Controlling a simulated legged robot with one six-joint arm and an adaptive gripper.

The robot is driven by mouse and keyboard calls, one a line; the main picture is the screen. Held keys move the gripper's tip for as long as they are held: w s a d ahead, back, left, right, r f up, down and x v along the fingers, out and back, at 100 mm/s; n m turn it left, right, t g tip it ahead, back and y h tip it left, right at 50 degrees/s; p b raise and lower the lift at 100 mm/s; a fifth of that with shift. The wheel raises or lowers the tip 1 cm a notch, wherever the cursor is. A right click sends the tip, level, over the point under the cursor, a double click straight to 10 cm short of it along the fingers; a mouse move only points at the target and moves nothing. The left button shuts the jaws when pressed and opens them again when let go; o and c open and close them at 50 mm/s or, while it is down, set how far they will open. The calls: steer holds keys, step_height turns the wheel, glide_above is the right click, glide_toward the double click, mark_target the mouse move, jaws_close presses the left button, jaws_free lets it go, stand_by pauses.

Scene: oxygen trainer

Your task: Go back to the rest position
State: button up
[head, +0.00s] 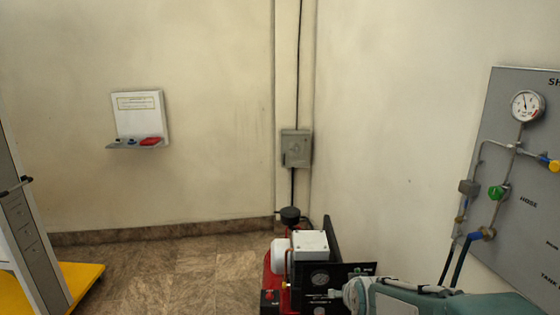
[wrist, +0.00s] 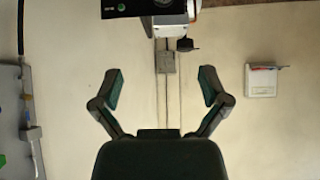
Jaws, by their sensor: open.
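My gripper (wrist: 160,84) shows in the wrist view with its two dark, green-padded fingers spread wide. It is open and nothing is between the fingers. The wrist view is upside down: the compressor unit hangs at its top edge and the wall lies beyond the fingers. In the head view, part of my grey-green arm shows at the lower right, in front of the compressor and below the gauge panel. My gripper's fingers cannot be made out in the head view.
A red and white compressor (head: 309,245) with a black panel stands on the floor. A grey panel (head: 520,215) with a gauge and valves is at right. A wall shelf (head: 138,142) and a grey box (head: 296,148) are behind. Floor left of the compressor is clear.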

steer(key=s+r+g, duration=0.2)
steer(key=s+r, duration=0.1)
steer(key=s, duration=0.8)
steer(key=s+r+g, duration=0.1)
steer(key=s+r, duration=0.2)
steer(key=s, duration=0.9)
steer(key=shift+r+g, duration=0.15)
steer(key=shift+g, duration=0.25)
